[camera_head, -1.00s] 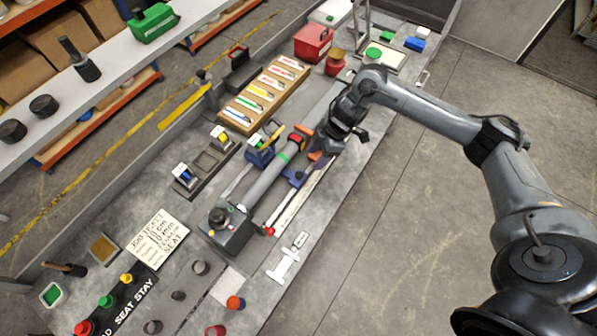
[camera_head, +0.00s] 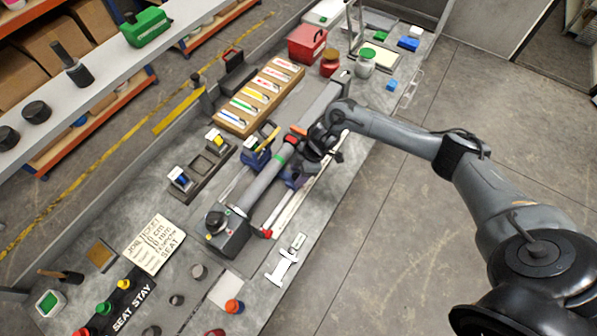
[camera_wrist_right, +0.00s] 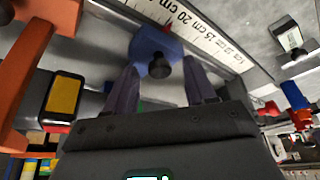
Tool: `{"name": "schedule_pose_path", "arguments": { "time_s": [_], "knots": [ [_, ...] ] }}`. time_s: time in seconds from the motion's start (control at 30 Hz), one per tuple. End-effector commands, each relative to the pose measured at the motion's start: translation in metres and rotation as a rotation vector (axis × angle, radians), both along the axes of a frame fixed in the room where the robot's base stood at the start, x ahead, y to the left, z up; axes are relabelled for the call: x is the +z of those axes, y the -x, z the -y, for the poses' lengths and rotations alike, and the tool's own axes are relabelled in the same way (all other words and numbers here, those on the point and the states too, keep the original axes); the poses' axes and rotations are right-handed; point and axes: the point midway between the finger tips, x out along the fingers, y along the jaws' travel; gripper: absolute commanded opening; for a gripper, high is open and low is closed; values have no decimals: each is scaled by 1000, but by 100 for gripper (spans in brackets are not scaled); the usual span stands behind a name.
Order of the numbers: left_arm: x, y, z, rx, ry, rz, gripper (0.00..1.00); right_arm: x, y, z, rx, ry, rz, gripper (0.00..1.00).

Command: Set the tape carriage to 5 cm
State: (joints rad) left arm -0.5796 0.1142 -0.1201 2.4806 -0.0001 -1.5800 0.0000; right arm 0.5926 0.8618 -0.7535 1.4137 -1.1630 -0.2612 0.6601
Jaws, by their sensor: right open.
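My left gripper is not in view.
A grey tube (camera_head: 262,186) runs beside the scale, with a dark end block (camera_head: 228,232). A white caliper (camera_head: 283,266) lies near the bench edge. A job ticket (camera_head: 154,243) and colored buttons are at lower left. A tray of colored strips (camera_head: 262,95) stands behind.

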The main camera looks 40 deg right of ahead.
Motion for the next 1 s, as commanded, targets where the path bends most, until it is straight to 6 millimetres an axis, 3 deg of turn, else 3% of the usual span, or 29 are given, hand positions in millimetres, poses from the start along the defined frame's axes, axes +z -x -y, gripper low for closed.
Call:
{"name": "schedule_pose_path", "arguments": {
  "time_s": [0.23, 0.6, 1.0],
  "knots": [
    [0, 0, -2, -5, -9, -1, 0, 0, 0, 0, 0, 0, 0, 53],
    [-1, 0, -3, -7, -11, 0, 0, 0, 0, 0, 0, 0, 0, 0],
    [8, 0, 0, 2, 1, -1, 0, 3, 3, -10, 2, -3, -1, 0]
  ]
}}
